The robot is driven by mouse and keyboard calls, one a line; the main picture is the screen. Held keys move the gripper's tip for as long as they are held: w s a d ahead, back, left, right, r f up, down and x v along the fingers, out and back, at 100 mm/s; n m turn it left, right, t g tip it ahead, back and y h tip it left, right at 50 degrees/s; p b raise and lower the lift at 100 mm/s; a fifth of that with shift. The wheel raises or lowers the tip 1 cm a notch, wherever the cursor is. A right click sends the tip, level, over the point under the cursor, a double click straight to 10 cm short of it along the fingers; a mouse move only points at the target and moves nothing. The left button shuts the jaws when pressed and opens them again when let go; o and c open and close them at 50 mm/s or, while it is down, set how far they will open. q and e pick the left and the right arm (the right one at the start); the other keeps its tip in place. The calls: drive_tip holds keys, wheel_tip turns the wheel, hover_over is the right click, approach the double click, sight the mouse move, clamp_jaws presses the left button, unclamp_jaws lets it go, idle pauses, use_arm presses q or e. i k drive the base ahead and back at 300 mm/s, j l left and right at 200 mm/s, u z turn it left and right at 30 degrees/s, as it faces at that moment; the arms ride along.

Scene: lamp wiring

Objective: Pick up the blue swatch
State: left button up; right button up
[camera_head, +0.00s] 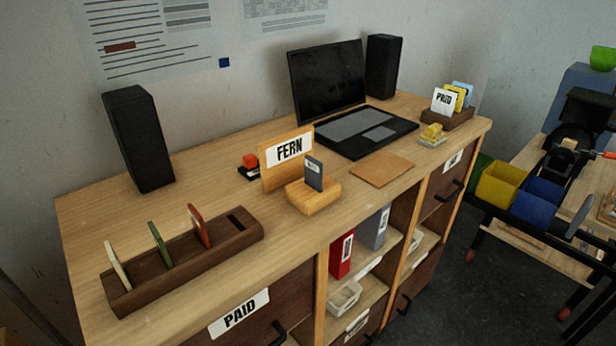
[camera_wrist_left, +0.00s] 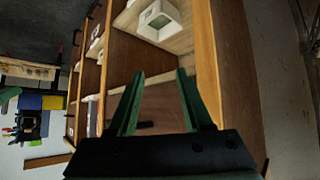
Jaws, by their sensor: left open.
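The blue swatch (camera_head: 314,173) is a grey-blue card with a small light label, standing upright in a light wooden stand (camera_head: 305,198) in front of the FERN sign on the desk. A dark wooden rack (camera_head: 233,239) at the left holds a cream swatch (camera_head: 117,265), a green swatch (camera_head: 160,245) and a red swatch (camera_head: 199,226) and has a free slot at its right end. My left gripper (camera_wrist_left: 156,80) is open and empty in the left wrist view, facing the desk's front and shelves. It is not in the head view, and the swatch is not in the wrist view.
The FERN sign (camera_head: 288,158) stands just behind the stand. A laptop (camera_head: 345,100), two black speakers and a card rack (camera_head: 449,119) stand further back. A cork mat (camera_head: 382,170) lies right of the stand. A white bin (camera_wrist_left: 158,20) sits on a shelf.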

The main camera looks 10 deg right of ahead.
sight(313, 167)
drive_tip(key=i+l+u, duration=0.1)
drive_tip(key=l+u, duration=0.65)
drive_tip(key=l, duration=0.15)
drive_tip(key=l+u, duration=0.4)
drive_tip(key=k+l, duration=0.05)
